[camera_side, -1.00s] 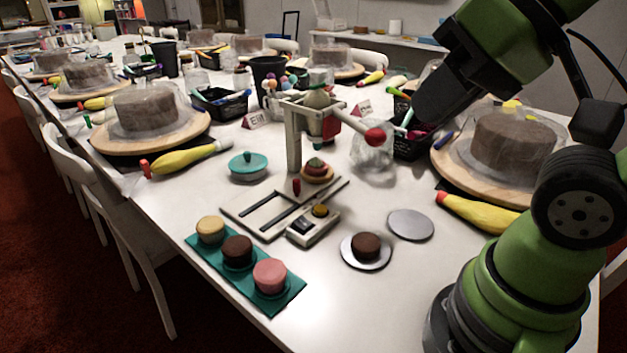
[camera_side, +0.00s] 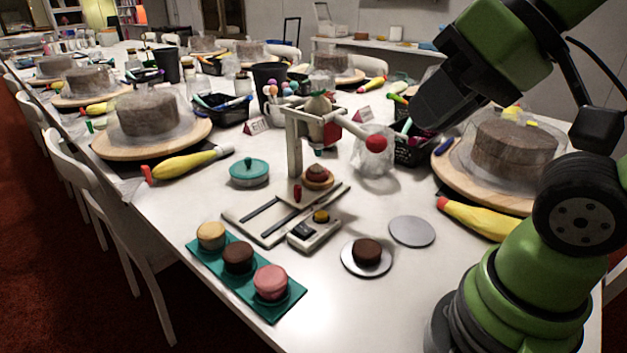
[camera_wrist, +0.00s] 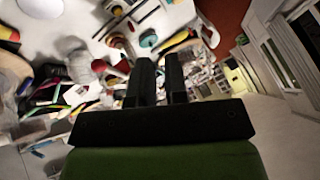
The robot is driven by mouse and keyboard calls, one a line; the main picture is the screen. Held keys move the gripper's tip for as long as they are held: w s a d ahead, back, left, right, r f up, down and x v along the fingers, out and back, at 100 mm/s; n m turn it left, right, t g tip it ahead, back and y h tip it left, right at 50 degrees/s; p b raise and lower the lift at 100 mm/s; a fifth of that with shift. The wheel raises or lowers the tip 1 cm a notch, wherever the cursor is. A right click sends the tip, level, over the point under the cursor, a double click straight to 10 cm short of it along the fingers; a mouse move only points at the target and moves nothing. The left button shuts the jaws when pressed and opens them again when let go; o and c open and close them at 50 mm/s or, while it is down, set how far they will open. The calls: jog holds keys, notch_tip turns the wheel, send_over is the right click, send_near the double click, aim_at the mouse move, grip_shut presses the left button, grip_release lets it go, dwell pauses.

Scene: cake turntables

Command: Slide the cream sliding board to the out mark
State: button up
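The cream sliding board (camera_side: 285,204) seems to be part of the low cream frame with two dark rails in the middle of the table. I cannot clearly tell board from frame. A red peg (camera_side: 297,193) stands at its far end, beside a small topped cake (camera_side: 317,177) under the cream dispenser stand (camera_side: 294,150). No out mark can be made out. My gripper (camera_side: 428,118) is high above the table, right of the stand and well apart from the board. In the wrist view, my gripper (camera_wrist: 160,70) shows two separated fingers with nothing between them.
The dispenser's red-tipped lever (camera_side: 375,143) sticks out to the right. A control box (camera_side: 314,230) with a yellow button adjoins the frame. A teal tray (camera_side: 208,258) with three cakes, a chocolate cake (camera_side: 366,250) on a disc and an empty grey disc (camera_side: 412,231) stand nearer.

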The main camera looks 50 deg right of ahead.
jog(key=o, duration=0.4)
jog(key=shift+w+r, duration=0.2)
jog(key=shift+w, duration=0.1)
jog(key=shift+c, duration=0.2)
jog(key=shift+o, duration=0.7)
jog(key=w+d+r+m+g, duration=0.1)
jog(key=w, duration=0.5)
jog(key=shift+w+d+r+m+h, duration=0.25)
jog(key=shift+w+m+h, duration=0.1)
jog(key=shift+m+h, duration=0.05)
jog(key=m+g+h, duration=0.3)
jog(key=m+g, duration=0.2)
jog(key=m, duration=0.1)
send_over(297, 187)
notch_tip(297, 187, down, 19)
notch_tip(297, 187, down, 10)
jog(key=shift+r, duration=0.1)
jog(key=shift+c, duration=0.3)
jog(key=shift+r, duration=0.1)
jog(key=c, duration=0.7)
